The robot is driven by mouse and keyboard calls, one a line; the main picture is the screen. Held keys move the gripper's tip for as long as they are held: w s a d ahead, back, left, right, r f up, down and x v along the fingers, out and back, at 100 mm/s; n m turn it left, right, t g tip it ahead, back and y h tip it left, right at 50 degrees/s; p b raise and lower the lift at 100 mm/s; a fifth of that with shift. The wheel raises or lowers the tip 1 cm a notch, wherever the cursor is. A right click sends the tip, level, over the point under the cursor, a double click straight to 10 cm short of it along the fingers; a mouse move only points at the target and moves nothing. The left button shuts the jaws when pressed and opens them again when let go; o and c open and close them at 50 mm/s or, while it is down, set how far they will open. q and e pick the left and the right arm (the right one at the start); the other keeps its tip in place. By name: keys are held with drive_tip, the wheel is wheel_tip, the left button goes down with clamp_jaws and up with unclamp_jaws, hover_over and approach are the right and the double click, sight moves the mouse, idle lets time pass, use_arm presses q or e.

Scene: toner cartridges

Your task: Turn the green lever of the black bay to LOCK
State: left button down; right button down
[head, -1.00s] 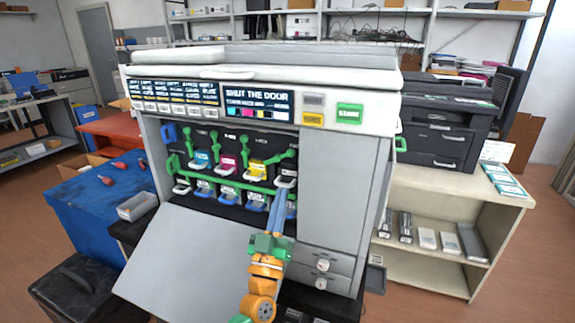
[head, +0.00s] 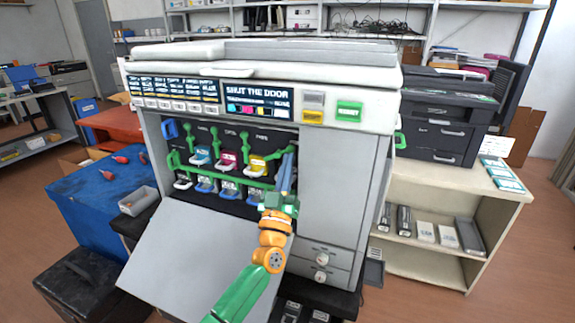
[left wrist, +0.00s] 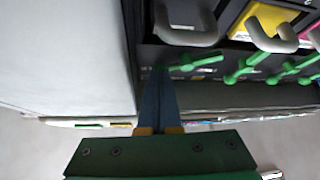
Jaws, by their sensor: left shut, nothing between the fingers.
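The printer's open front shows a row of colour bays with green levers above them. The black bay (left wrist: 185,20) is at the row's right end in the head view, mostly behind my left gripper (head: 287,158). Its green lever (left wrist: 205,61) lies nearly level across the left wrist view picture. My left gripper's blue fingers (left wrist: 158,78) are shut and empty, with their tips at the lever's left end in that picture. I cannot tell whether they touch it. The LOCK mark is not readable. My right gripper is not in view.
The yellow bay (head: 258,165) and its lever stand beside the black bay. A green rail (head: 225,179) runs below the upper row. The lowered door (head: 195,245) slopes out in front. A grey side panel (head: 335,190) borders the opening. The display (head: 257,101) reads SHUT THE DOOR.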

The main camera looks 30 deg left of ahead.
use_arm(q)
drive_tip(key=shift+r+n+y, duration=0.2)
drive_tip(key=shift+n+y, duration=0.2)
drive_tip(key=shift+n, duration=0.1)
drive_tip(key=shift+r+n+g+p, duration=0.1)
drive_tip(key=shift+n+g+p, duration=0.3)
drive_tip(key=shift+n+p, duration=0.15)
wheel_tip(320, 180, up, 2)
drive_tip(key=n+g+y+p, duration=0.2)
drive_tip(key=n, duration=0.1)
drive_tip(key=n+g+y+p, duration=0.2)
drive_tip(key=n+p, duration=0.1)
drive_tip(key=n, duration=0.1)
drive_tip(key=shift+n, duration=0.25)
drive_tip(key=n+p, duration=0.1)
drive_tip(key=n+g+y, duration=0.1)
drive_tip(key=shift+a+r+n+g+p, duration=0.15)
drive_tip(key=shift+r+n+g+p, duration=0.05)
drive_tip(key=shift+n+g+p, duration=0.15)
drive_tip(key=shift+s+a+r+p, duration=0.25)
drive_tip(key=shift+a+p, duration=0.1)
drive_tip(key=shift+p, duration=0.3)
drive_tip(key=shift+f, duration=0.1)
